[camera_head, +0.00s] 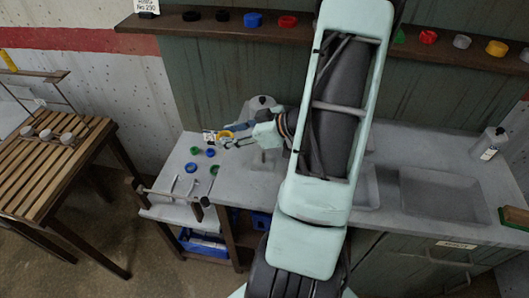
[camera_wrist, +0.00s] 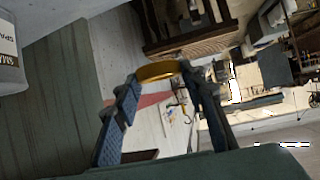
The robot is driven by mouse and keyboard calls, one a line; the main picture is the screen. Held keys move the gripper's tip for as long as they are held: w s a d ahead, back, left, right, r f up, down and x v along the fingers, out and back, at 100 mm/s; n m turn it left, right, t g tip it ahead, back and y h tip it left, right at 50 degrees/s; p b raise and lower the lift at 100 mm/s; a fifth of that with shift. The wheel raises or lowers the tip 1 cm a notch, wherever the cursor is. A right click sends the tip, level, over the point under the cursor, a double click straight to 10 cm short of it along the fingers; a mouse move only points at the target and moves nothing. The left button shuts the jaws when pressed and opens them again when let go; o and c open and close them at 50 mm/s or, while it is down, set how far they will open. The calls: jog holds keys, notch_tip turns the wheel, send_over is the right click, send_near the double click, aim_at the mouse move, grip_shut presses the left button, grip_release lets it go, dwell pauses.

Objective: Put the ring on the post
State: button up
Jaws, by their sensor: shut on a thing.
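My gripper (camera_head: 233,139) is above the left end of the grey counter, reaching left. It is shut on a yellow ring (camera_head: 226,135). In the wrist view the ring (camera_wrist: 157,71) is a gold band between the two fingertips (camera_wrist: 163,82), seen nearly edge-on and clear of any surface. A few thin grey upright posts (camera_head: 191,187) stand near a grey rail (camera_head: 165,194) at the counter's left front corner, below and left of the ring. I cannot tell which post the task means. The ring is apart from them.
Several green and blue rings (camera_head: 194,150) lie on the counter's left end. A pale bottle (camera_head: 262,106) stands behind my gripper. A wall shelf (camera_head: 180,23) holds coloured pieces. A slatted wooden table (camera_head: 55,160) with white cups stands left, across a gap. Sink basins (camera_head: 440,195) are right.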

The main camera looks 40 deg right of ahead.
aim_at(265, 159)
jog(key=s+d+f+m+h+b, duration=0.1)
jog(key=s+d, duration=0.1)
jog(key=d, duration=0.1)
jog(key=s+d+f+m+t+h, duration=0.1)
jog(key=s+d+f, duration=0.1)
jog(key=d, duration=0.1)
jog(key=s+d+f+m+b, duration=0.1)
jog(key=s+d+f, duration=0.1)
jog(key=d, duration=0.1)
jog(key=shift+d+h+b, duration=0.1)
jog(key=shift+h+b, duration=0.25)
jog(key=shift+h, duration=0.05)
notch_tip(265, 159, down, 6)
jog(key=b, duration=0.6)
jog(key=shift+r, duration=0.2)
jog(key=shift+r+p, duration=0.15)
jog(key=shift+p, duration=0.6)
jog(key=shift+f+b, duration=0.4)
jog(key=shift+f, duration=0.3)
jog(key=o, duration=1)
jog(key=shift+c, duration=0.2)
jog(key=shift+s, duration=0.1)
jog(key=p+v, duration=0.2)
jog(key=shift+s+d+r, duration=0.1)
jog(key=shift+s+r, duration=0.1)
jog(key=shift+r, duration=0.05)
jog(key=shift+p+v, duration=2.75)
jog(key=shift+v, duration=1.45)
jog(key=shift+f, duration=0.2)
